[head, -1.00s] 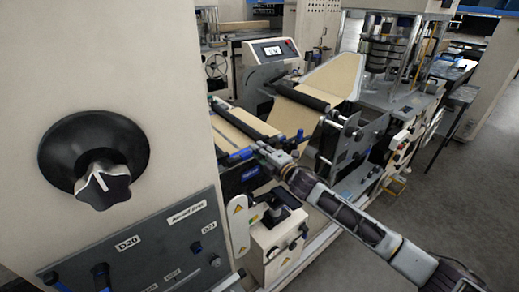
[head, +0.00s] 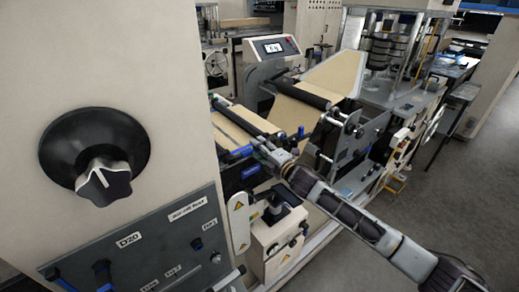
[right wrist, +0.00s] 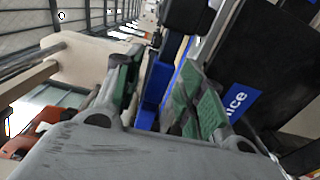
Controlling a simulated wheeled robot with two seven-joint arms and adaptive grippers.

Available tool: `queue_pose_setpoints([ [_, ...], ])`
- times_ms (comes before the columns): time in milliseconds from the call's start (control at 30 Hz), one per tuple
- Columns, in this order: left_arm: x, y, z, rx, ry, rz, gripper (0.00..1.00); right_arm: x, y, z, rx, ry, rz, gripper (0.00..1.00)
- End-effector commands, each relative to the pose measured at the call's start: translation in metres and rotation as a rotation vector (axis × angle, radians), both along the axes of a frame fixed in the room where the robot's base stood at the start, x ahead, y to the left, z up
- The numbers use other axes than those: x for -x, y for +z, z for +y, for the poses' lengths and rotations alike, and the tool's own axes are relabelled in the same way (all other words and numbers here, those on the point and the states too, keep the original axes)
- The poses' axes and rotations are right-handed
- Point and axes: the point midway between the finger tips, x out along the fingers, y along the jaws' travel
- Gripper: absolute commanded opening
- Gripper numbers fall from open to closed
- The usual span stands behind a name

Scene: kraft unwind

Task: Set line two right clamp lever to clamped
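My right gripper (head: 264,152) reaches in from the lower right to the blue levers at the edge of the web table in the head view. One blue lever (head: 240,154) lies just left of its tips, and another blue lever (head: 300,132) stands to its right. In the right wrist view, the green-padded fingers of the right gripper (right wrist: 160,95) are apart. A blue bar-shaped part (right wrist: 157,82) shows between them; contact cannot be told. Which lever is the right clamp lever of line two is unclear. My left gripper is out of view.
A cream cabinet with a large black knob (head: 102,175) and a grey switch panel (head: 150,245) fills the left. Rollers with brown web (head: 240,125) lie behind the gripper. A control screen (head: 273,47) stands behind. Grey floor (head: 450,215) is open at right.

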Motion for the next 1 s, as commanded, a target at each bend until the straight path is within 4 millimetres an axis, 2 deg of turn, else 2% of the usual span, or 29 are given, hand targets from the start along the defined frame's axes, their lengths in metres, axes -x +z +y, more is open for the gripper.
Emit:
queue_pose_setpoints([
  [367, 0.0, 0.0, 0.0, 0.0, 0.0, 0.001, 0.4, 0.011, 0.0, -0.009, -0.001, -0.001, 0.001, 0.39],
  [1000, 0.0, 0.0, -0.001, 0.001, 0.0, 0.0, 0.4, 0.062, -0.001, -0.045, 0.0, 0.0, 0.001, 0.39],
])
